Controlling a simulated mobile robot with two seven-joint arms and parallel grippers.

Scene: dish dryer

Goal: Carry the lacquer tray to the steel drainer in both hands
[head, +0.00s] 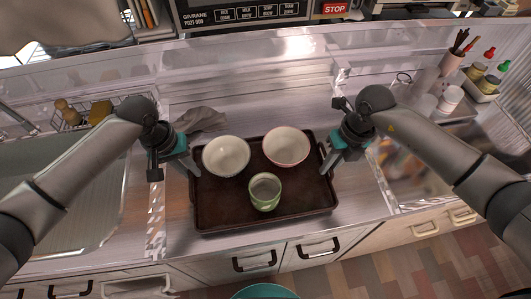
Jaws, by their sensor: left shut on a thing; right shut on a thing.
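The lacquer tray (225,208) is dark brown, rectangular and raised at the rim. It is in the middle of the head view, over the counter near its front edge; I cannot tell whether it touches the counter. My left gripper (193,168) is shut on the tray's left side. My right gripper (326,166) is shut on its right side. The steel drainer cannot be made out for certain.
A sink basin (60,215) lies at the left, with a wire rack (103,108) behind it. A grey cloth (200,119) lies behind the tray. Bottles and jars (484,80) stand at the back right. The counter behind the tray (260,105) is mostly clear.

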